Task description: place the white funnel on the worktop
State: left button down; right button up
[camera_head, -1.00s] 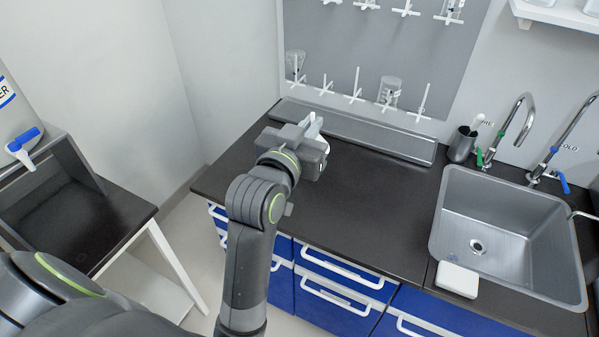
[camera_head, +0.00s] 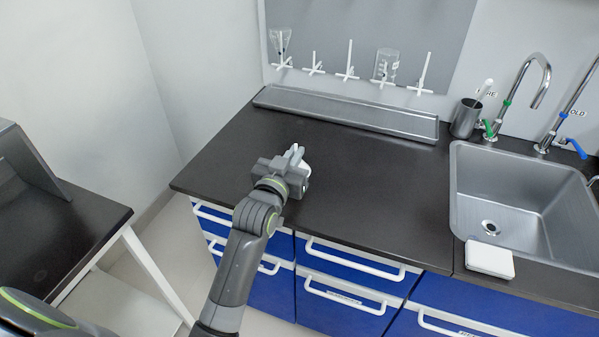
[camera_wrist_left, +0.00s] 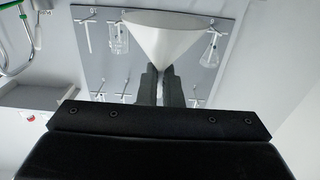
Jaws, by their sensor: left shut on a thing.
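The white funnel (camera_wrist_left: 165,38) shows large in the left wrist view, its wide cone beyond the fingertips. My left gripper (camera_wrist_left: 166,72) is shut on its narrow end. In the head view the left gripper (camera_head: 296,172) is over the left part of the black worktop (camera_head: 370,185). Only a small white piece of the funnel (camera_head: 296,154) shows there, the rest being hidden by the gripper and wrist. I cannot tell whether the funnel touches the worktop. My right gripper is not in view.
A grey metal ledge (camera_head: 345,114) runs along the back, below a pegboard (camera_head: 365,35) with hanging glassware. A sink (camera_head: 520,205) is at the right, with a white box (camera_head: 489,259) by its front left corner. The worktop between arm and sink is clear.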

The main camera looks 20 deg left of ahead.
pick_arm(q)
notch_tip(320, 180, down, 4)
jog(key=shift+f, duration=0.45)
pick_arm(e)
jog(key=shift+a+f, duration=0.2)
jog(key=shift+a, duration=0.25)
pick_arm(q)
jog(key=shift+f, duration=0.1)
jog(key=c, duration=1.6)
grip_release()
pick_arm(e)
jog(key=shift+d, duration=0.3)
